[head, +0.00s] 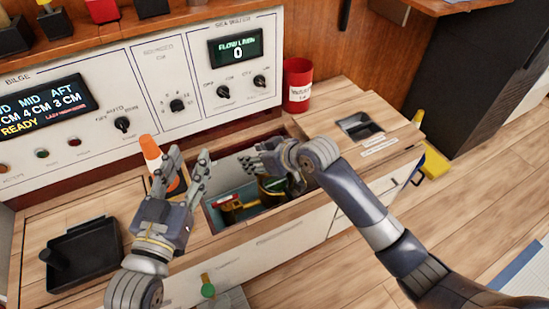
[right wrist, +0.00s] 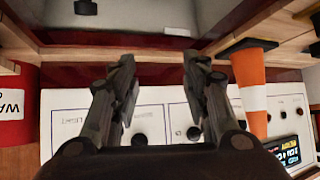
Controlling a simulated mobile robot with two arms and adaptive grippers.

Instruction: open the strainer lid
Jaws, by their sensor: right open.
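An open well (head: 222,226) is set in the wooden counter. Inside it, a dark round body with a yellowish rim (head: 270,187), possibly the strainer, is partly covered by my right gripper. I cannot make out its lid clearly. A red-handled fitting (head: 232,203) lies to its left. My right gripper (head: 262,158) is over the back of the well, above the round body, open with nothing between its fingers; its spread fingers show in the right wrist view (right wrist: 158,62). My left gripper (head: 184,172) is open and empty, fingers up, at the well's left side.
An orange and white cone (head: 151,148) stands behind my left gripper. A red can (head: 298,82) stands at the back right. A black tray (head: 84,254) lies on the left counter. The control panel (head: 190,62) rises behind. A dark recessed tray (head: 360,125) is at right.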

